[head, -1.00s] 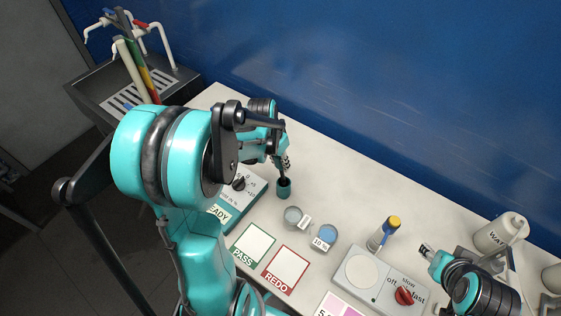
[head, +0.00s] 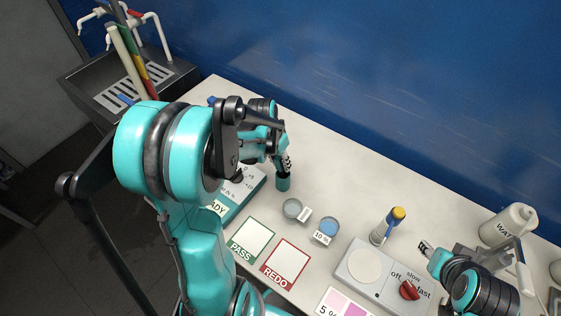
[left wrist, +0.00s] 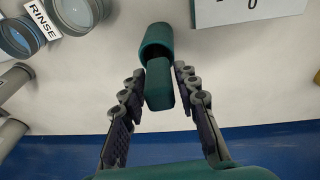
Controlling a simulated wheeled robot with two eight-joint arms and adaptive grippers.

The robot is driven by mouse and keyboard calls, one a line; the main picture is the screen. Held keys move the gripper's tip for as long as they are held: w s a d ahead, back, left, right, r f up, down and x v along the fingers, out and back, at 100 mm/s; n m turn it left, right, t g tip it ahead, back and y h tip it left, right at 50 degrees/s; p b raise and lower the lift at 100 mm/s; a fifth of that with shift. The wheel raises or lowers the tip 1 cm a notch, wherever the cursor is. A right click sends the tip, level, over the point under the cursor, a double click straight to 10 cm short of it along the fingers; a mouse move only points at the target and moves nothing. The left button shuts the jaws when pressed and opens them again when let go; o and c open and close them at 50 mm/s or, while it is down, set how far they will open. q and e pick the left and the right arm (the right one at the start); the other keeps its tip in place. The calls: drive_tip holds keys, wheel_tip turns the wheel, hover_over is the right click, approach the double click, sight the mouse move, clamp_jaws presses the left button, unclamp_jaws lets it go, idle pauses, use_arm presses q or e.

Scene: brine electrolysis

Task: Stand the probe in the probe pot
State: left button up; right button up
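The probe pot (head: 283,184) is a small dark teal cup standing on the bench; its teal wall also shows at the top of the left wrist view (left wrist: 156,38). The teal probe (left wrist: 159,90) shows its handle end between my left fingers. Its far end is at the pot's mouth and the lower part is hidden. My left gripper (left wrist: 160,72) has its fingertips close against both sides of the handle; in the head view it is just above the pot (head: 286,166). My right gripper (head: 425,248) is at the lower right, with its fingers small in view.
A teal meter box (head: 240,192) stands left of the pot. Two small dishes (head: 292,208) (head: 328,229), PASS (head: 251,240) and REDO (head: 286,264) cards, and a stirrer (head: 350,272) lie nearer. The bench behind the pot is clear up to the blue wall.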

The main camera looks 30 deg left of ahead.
use_arm(q)
drive_tip(key=shift+o, duration=0.3)
drive_tip(key=v, duration=1.2)
idle(0.4)
